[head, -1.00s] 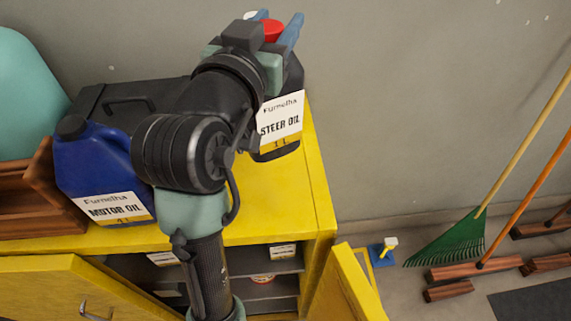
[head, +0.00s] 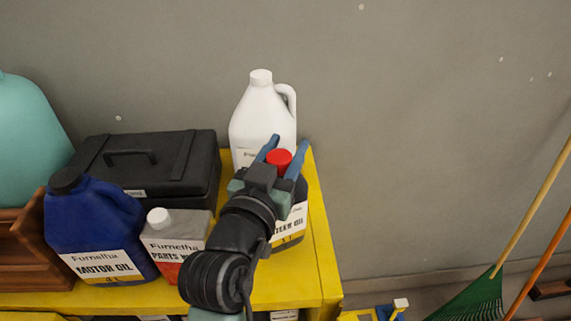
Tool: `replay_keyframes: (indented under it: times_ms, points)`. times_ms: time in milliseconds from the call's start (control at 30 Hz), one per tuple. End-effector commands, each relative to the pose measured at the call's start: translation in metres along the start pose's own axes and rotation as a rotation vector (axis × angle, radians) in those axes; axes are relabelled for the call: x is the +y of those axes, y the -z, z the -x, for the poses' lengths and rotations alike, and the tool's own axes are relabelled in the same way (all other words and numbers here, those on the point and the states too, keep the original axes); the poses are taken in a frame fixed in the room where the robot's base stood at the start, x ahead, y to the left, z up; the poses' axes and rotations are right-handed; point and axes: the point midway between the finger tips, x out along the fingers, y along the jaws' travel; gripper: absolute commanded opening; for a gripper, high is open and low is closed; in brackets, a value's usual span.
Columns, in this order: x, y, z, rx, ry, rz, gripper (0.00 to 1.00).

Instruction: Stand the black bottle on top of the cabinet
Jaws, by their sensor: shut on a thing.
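The black bottle (head: 301,192) has a red cap and a white and yellow label reading STEER OIL. It is upright over the right part of the yellow cabinet's top (head: 318,232). Its base looks at or very near the surface, but I cannot tell whether it touches. My gripper (head: 281,153) is shut on the bottle's upper end, with its blue fingers on either side of the red cap. My wrist hides the bottle's left side.
A white jug (head: 262,115) stands right behind the bottle. To the left are a grey can (head: 176,240), a blue motor oil jug (head: 100,225) and a black case (head: 150,165). A narrow bare strip lies along the cabinet's right edge. A green rake (head: 478,300) leans at right.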

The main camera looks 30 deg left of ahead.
Motion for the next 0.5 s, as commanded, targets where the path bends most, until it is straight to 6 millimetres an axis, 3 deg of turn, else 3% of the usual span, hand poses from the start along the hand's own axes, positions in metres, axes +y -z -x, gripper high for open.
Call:
replay_keyframes:
  times_ms: [233, 500]
  points:
    - [0.0, -0.027, 0.0, 0.005, 0.001, 0.002, 0.0]
    - [0.0, -0.03, 0.0, 0.01, 0.002, -0.001, 0.0]
